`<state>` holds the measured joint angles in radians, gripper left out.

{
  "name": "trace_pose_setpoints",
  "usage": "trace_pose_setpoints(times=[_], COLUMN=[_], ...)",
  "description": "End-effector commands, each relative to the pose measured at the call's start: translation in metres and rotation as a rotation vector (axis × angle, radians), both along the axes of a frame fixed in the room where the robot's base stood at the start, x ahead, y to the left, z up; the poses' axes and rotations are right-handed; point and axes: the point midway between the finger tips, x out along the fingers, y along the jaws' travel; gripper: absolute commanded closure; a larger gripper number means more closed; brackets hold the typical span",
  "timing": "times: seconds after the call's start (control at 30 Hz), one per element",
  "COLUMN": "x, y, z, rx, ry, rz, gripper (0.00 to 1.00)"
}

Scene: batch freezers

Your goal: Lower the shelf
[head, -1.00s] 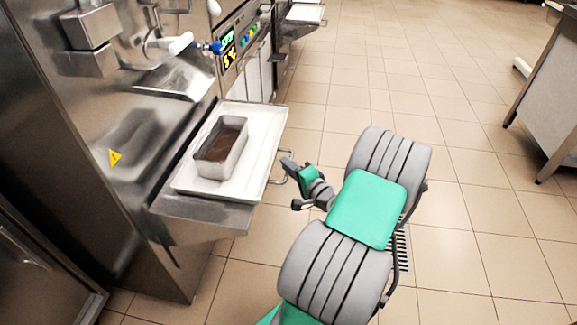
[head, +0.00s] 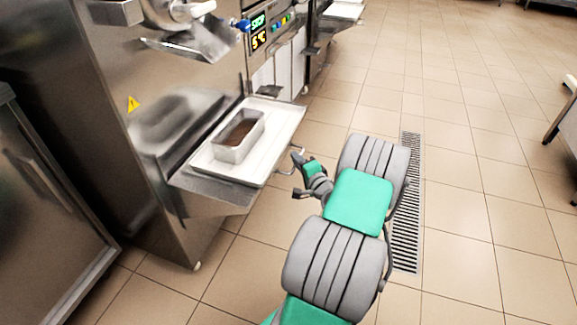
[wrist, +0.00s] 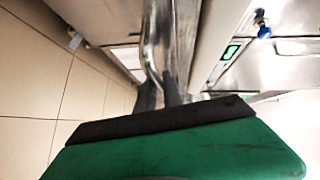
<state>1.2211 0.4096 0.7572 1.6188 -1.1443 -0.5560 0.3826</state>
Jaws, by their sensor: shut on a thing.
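The metal shelf (head: 218,190) sticks out from the front of the steel freezer. A white tray (head: 203,166) lies on it. A rectangular pan (head: 231,155) with brown contents stands in the tray, upright. A thin metal handle loop (head: 300,151) shows at the shelf's right side. My gripper (head: 298,174) is at this handle, low beside the shelf. In the wrist view, the dark fingers (wrist: 160,93) are shut on the shiny metal handle bar (wrist: 158,40). The exact contact point is partly hidden.
The freezer's spout (head: 192,42) hangs above the tray, with a lit display (head: 258,31) beside it. A steel cabinet (head: 45,225) stands at the left. Tiled floor with a drain grate (head: 407,215) lies open at the right. A steel table (head: 565,120) stands far right.

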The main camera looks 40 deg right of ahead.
Motion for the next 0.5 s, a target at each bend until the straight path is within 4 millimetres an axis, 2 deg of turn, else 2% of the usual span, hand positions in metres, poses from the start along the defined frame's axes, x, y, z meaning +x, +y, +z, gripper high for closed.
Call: trace_pose_setpoints(times=[0.03,0.2,0.5], x=[0.001,0.0,0.002], y=[-0.005,-0.009,-0.007], z=[-0.019,-0.041,-0.047], rx=[0.002,0.002,0.0], ry=[0.0,-0.001,0.003], rz=[-0.012,-0.023,-0.02], gripper=[1.0,1.0,1.0])
